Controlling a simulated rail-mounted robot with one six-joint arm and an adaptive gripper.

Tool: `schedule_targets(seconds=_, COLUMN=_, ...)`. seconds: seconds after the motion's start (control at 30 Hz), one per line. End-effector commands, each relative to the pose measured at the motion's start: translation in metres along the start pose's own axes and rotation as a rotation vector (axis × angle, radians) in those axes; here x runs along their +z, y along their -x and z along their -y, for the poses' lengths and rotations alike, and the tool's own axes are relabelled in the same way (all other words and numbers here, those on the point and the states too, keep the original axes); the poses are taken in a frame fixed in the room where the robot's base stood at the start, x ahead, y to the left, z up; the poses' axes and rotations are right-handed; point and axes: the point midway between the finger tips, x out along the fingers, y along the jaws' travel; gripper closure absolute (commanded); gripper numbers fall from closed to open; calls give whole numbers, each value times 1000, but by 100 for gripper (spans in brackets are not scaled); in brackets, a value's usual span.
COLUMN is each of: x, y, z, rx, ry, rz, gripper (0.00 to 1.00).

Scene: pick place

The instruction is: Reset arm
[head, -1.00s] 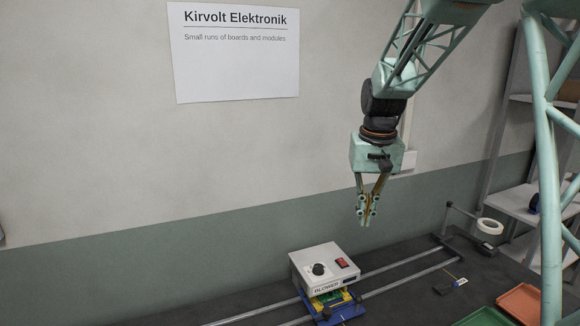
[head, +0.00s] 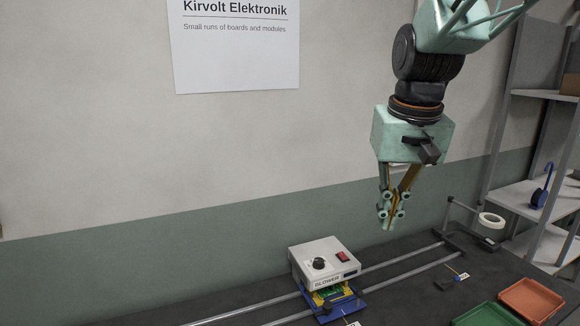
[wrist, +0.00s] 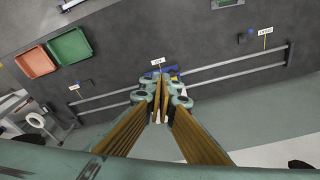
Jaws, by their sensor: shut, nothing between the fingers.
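My gripper (head: 389,224) hangs in the air in the head view, fingers pointing down, above and to the right of the white blower box. It is shut and holds nothing. In the wrist view my gripper (wrist: 160,120) has its fingertips together, with the dark table well beyond them. The fingers hide part of the rails and the blue carriage there.
The white blower box (head: 323,262) sits over a blue carriage (head: 343,308) on two metal rails (head: 400,261). A green tray (head: 487,314) and a red tray (head: 531,298) lie at the right.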

Motion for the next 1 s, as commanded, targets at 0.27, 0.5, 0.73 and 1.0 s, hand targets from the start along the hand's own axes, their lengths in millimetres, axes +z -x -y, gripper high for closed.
schedule_targets(seconds=0.27, x=47, y=16, z=-2, rx=-1, ry=8, rz=-24, gripper=100)
schedule_targets(seconds=0.5, x=87, y=25, z=-5, rx=-2, ry=14, rz=-41, gripper=100)
schedule_targets(seconds=0.73, x=126, y=31, z=-7, rx=-2, ry=21, rz=-59, gripper=100)
schedule_targets(seconds=1.0, x=172, y=33, z=-9, rx=-3, ry=30, rz=-79, gripper=100)
